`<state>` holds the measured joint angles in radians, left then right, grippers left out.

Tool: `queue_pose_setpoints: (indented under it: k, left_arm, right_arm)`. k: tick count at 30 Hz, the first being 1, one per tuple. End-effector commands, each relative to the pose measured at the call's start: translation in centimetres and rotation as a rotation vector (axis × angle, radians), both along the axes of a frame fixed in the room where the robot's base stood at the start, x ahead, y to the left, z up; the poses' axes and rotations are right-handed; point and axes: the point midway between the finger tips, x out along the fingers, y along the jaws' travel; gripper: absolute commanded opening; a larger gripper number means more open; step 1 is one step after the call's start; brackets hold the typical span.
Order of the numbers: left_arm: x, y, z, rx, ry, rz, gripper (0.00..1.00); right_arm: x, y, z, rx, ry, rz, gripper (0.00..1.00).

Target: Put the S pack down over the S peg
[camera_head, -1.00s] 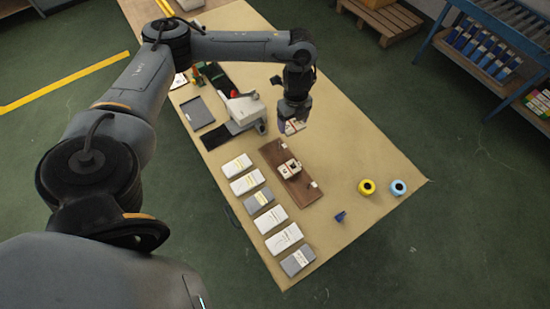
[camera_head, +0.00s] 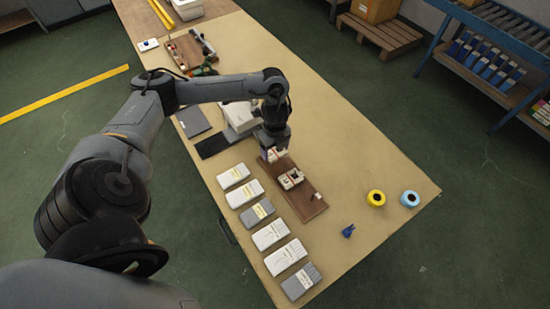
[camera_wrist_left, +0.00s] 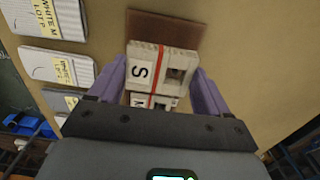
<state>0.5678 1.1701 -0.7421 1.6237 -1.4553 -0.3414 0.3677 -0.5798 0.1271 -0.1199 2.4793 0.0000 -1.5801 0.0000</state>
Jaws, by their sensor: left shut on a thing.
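My left gripper (camera_head: 272,150) is over the far left end of the brown peg board (camera_head: 312,208). In the left wrist view its purple fingers (camera_wrist_left: 158,82) are shut on the sides of the S pack (camera_wrist_left: 140,72). This is a cream pack with a red band, an S label and a square hole. The S pack also shows below the gripper in the head view (camera_head: 275,156). The S peg is hidden under the gripper and pack. Another pack (camera_head: 290,179) sits at the board's middle; its M label partly shows in the wrist view. My right gripper is not in view.
Several white and grey sock packets (camera_head: 270,235) lie in a row left of the board. A yellow roll (camera_head: 376,198), a blue roll (camera_head: 410,199) and a small dark blue object (camera_head: 348,231) lie to the right. A white machine (camera_head: 238,115) stands behind. The table right of the gripper is clear.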

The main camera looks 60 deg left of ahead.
Motion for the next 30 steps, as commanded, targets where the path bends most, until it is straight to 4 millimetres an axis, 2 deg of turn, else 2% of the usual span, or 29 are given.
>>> queue_pose_setpoints:
  k: [5,15,26,27,30]
  left_arm:
    - [0.0,0.0,-0.9,0.000,0.000,0.002,0.48]
    - [0.0,0.0,-4.2,0.000,0.000,0.001,0.48]
    - [0.0,0.0,-4.5,0.000,0.000,0.001,0.48]
    - [0.0,0.0,-4.5,0.000,0.000,0.001,0.82]
    - [0.0,0.0,-4.5,0.000,0.000,0.001,0.98]
  right_arm:
    - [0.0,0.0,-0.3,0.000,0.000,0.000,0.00]
    - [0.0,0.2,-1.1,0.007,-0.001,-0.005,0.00]
    - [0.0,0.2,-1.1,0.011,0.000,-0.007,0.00]
    - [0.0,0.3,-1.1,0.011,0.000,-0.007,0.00]
    - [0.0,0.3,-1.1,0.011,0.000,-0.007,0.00]
